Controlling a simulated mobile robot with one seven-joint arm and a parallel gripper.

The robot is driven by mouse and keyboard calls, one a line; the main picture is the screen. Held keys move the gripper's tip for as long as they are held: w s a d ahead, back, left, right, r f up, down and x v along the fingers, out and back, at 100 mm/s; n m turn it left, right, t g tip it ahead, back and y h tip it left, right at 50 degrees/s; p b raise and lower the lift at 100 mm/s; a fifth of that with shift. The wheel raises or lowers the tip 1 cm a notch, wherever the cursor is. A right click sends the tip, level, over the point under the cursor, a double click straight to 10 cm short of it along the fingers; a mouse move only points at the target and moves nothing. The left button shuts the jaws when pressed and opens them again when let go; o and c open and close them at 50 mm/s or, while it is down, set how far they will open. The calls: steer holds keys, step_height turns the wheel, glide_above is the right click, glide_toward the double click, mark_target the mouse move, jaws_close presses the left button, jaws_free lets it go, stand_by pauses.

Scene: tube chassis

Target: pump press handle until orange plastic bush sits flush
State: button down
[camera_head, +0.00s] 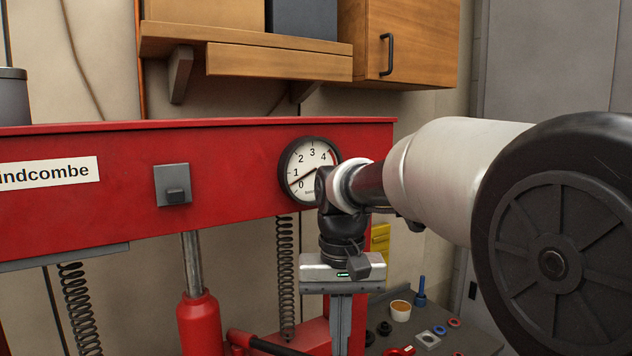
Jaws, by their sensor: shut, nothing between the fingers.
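The red press frame (220,146) spans the left and middle of the head view. A red hydraulic jack (199,322) with a steel ram (192,262) stands below its crossbeam. A dark bar, apparently the pump handle (275,347), runs from beside the jack towards the lower right and leaves the frame. My gripper (341,335) points down in front of the press, right of the jack. Its fingers are shut and empty, and their tips are cut off by the bottom edge. I cannot tell whether they touch the handle. I cannot make out the orange bush in the press.
A round gauge (309,170) on the crossbeam has its needle low, partly behind my wrist. Two coil springs hang below. A dark bench (470,340) at lower right holds a small cup (400,311), a blue tool (421,291) and several small rings.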

steer(key=shift+f, duration=0.15)
steer(key=shift+f+b, duration=4.85)
steer(key=shift+f, duration=2.5)
step_height(320, 180, up, 13)
steer(key=p, duration=1)
steer(key=shift+f+p, duration=0.2)
steer(key=shift+p, duration=0.1)
steer(key=shift+r+b, duration=0.2)
steer(key=shift+b, duration=0.25)
steer(key=shift+r, duration=0.8)
steer(key=shift+f, duration=0.1)
